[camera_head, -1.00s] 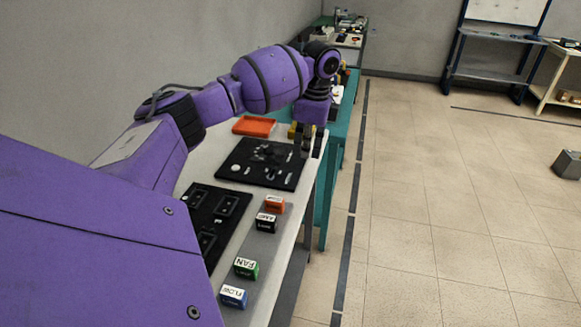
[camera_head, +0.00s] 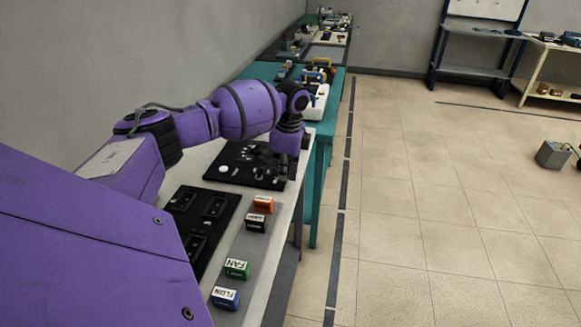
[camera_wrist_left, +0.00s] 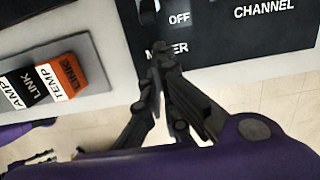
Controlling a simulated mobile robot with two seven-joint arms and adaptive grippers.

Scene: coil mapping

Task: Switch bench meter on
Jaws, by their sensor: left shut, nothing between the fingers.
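The bench meter panel is a black board (camera_head: 212,176) on the grey-white bench in the head view, with a round white part and small fittings. In the left wrist view its black face (camera_wrist_left: 222,50) carries the words OFF, CHANNEL and METER. METER is partly covered by my fingers. My left gripper (camera_head: 284,165) is over the panel's right side. In the wrist view its dark fingertips (camera_wrist_left: 162,52) are together and empty, just below OFF at the METER label.
Labelled blocks line the bench's front: orange (camera_head: 263,204), black (camera_head: 256,223), green FAN (camera_head: 237,268) and blue (camera_head: 225,297). Another black board (camera_head: 205,215) with sockets lies nearer. A teal table (camera_head: 333,100) stands beyond. The floor to the right is mostly clear.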

